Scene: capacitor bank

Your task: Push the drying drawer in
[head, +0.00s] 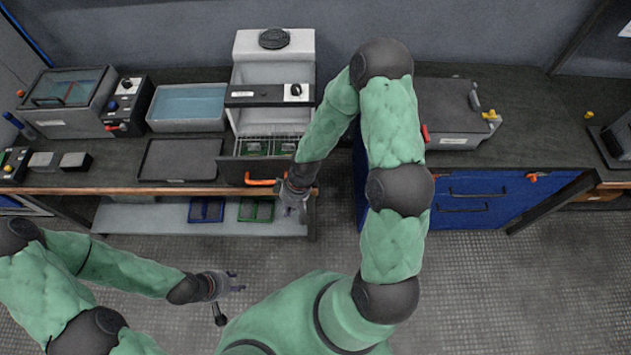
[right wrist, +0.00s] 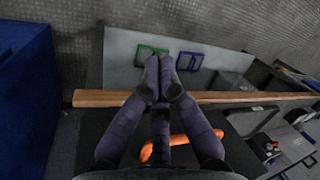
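The drying drawer (head: 232,171) is pulled out of the white cabinet (head: 273,72), with green boards (head: 253,147) in its rack. Its dark front reaches the bench's wooden edge and carries an orange handle (head: 262,182). The handle also shows in the right wrist view (right wrist: 190,146). My right gripper (head: 296,211) is just right of the handle and in front of the bench edge. Its fingers (right wrist: 160,62) are together with nothing seen between them. Contact with the drawer cannot be told. My left gripper (head: 238,282) is open and empty, low over the floor, away from the drawer.
A dark tray (head: 180,160) lies left of the drawer, with a water basin (head: 187,105) behind it. A blue tray (head: 206,210) and a green tray (head: 256,210) sit on the lower shelf. A blue cabinet (head: 485,203) stands right. The floor in front is clear.

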